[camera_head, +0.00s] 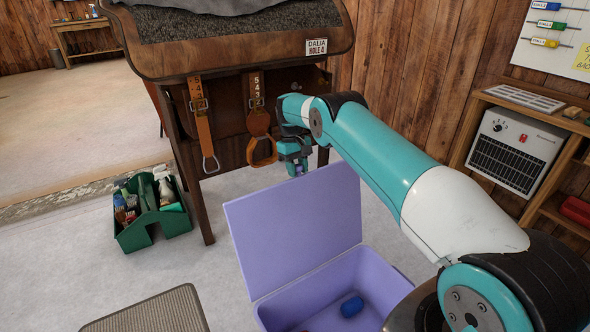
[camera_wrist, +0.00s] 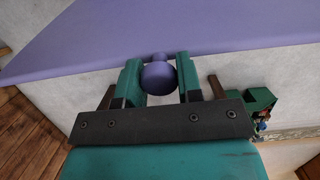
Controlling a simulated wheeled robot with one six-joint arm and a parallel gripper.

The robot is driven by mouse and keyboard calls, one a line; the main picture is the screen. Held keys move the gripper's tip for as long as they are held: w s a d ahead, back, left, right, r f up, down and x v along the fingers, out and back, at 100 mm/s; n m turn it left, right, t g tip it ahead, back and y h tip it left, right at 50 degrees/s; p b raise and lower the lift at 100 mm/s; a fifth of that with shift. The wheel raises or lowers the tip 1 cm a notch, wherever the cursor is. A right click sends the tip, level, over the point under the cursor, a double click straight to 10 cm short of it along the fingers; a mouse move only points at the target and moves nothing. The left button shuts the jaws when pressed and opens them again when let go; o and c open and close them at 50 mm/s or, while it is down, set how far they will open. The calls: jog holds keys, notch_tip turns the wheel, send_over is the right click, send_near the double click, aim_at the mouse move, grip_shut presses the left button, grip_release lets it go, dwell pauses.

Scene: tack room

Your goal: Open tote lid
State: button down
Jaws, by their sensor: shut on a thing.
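The purple tote (camera_head: 375,275) stands on the floor, with its lid (camera_head: 290,225) raised at a steep angle along its far-left side. The opening is uncovered, and a blue object (camera_head: 352,306) lies inside. My gripper (camera_head: 297,168) is at the lid's upper edge, in front of the wooden stand. In the wrist view my gripper (camera_wrist: 158,78) has its teal fingers on either side of a round purple knob (camera_wrist: 158,77) at the edge of the lid (camera_wrist: 150,30). It is shut on this knob.
A wooden saddle stand (camera_head: 190,170) with hanging stirrups (camera_head: 261,150) is close behind my gripper. A green caddy (camera_head: 150,228) sits on the floor to the left. A woven mat edge (camera_head: 150,312) shows at front left. A heater (camera_head: 515,150) stands on the right shelf.

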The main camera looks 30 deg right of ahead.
jog(key=c, duration=0.8)
grip_release()
jog(key=shift+f, duration=0.1)
jog(key=shift+r, duration=0.55)
notch_tip(320, 180, up, 19)
jog(key=p, duration=1.3)
